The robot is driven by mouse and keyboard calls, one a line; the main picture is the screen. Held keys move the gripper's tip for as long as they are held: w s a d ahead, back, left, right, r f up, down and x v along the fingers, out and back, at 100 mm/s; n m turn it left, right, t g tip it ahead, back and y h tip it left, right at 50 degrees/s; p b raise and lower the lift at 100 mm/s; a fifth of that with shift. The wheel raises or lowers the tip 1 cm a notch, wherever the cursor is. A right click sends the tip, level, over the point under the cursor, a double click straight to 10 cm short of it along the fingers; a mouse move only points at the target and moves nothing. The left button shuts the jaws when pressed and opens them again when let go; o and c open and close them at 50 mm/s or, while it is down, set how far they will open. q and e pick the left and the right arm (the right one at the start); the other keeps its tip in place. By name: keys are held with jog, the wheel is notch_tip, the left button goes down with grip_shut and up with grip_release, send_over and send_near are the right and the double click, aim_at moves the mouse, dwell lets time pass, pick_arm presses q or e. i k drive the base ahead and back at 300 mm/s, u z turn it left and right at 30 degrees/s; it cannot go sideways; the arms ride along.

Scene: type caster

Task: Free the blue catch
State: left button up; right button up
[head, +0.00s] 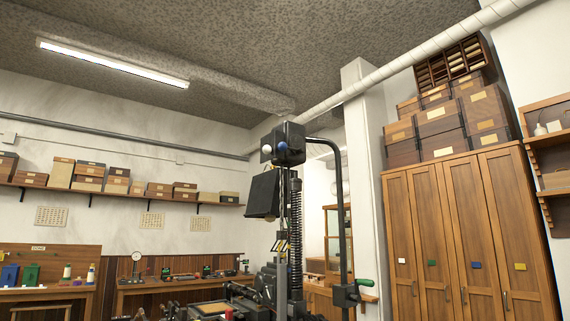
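No part is plainly labelled as the blue catch. A small blue ball knob (281,147) sits on the front of the black box (290,143) at the top of the dark casting machine (296,235), beside a white ball knob (267,149). A blue square piece (475,266) is also fixed to a door of the tall wooden cabinet (465,225) at the right, in a row with white, green and yellow ones. The cabinet doors look shut. Neither of my grippers is in the head view.
Wooden boxes (438,120) are stacked on the cabinet. A long wall shelf (120,192) holds several boxes. Workbenches (165,284) with small tools stand along the back wall. The floor is out of view.

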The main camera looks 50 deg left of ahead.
aim_at(283, 146)
jog(key=u, duration=0.45)
jog(key=i, duration=1.6)
jog(key=u, duration=0.45)
